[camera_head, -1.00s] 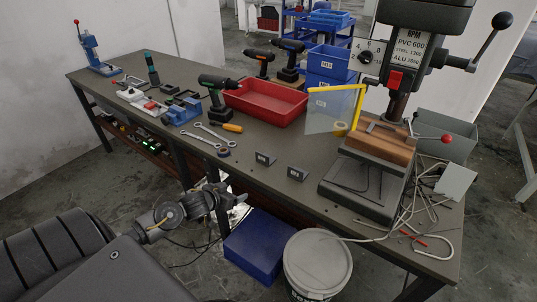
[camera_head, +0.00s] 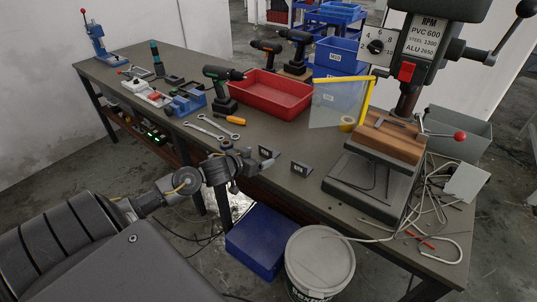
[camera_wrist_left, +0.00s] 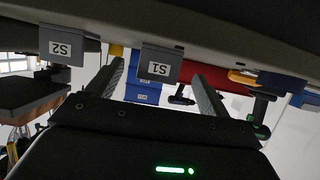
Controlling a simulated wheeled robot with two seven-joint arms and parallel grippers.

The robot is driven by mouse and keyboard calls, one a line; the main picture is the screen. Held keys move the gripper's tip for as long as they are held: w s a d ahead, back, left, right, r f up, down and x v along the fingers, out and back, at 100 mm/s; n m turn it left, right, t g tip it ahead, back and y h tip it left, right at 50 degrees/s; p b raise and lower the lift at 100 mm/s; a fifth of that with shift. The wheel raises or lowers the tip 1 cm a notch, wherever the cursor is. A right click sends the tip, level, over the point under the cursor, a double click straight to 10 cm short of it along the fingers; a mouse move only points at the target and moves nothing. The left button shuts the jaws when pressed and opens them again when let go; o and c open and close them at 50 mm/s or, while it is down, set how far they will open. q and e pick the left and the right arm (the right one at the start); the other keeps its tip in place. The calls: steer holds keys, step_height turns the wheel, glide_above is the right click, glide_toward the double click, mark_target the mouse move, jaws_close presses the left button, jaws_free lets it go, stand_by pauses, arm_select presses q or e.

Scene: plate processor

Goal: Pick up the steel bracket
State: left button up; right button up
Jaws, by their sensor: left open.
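Two small dark grey angle-shaped pieces stand upright on the table, labelled S1 (camera_head: 266,152) and S2 (camera_head: 300,168). They look like brackets; I cannot tell from the pictures which one is the steel bracket. My left gripper (camera_head: 263,165) is at the table's front edge, close to the S1 piece and partly overlapping it in the head view. In the upside-down left wrist view, the open fingers (camera_wrist_left: 157,88) lie either side of the S1 piece (camera_wrist_left: 160,63), with nothing held. The S2 piece (camera_wrist_left: 67,48) is outside the fingers, to the left. My right gripper is out of view.
The drill press base (camera_head: 370,190) stands right of the S2 piece, with loose cables beside it. A red tray (camera_head: 270,95) and wrenches (camera_head: 210,127) lie behind. A blue box (camera_head: 255,243) and a white bucket (camera_head: 320,260) stand on the floor below.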

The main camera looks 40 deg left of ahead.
mark_target(265, 151)
arm_select(q)
steer(key=shift+x, duration=2.65)
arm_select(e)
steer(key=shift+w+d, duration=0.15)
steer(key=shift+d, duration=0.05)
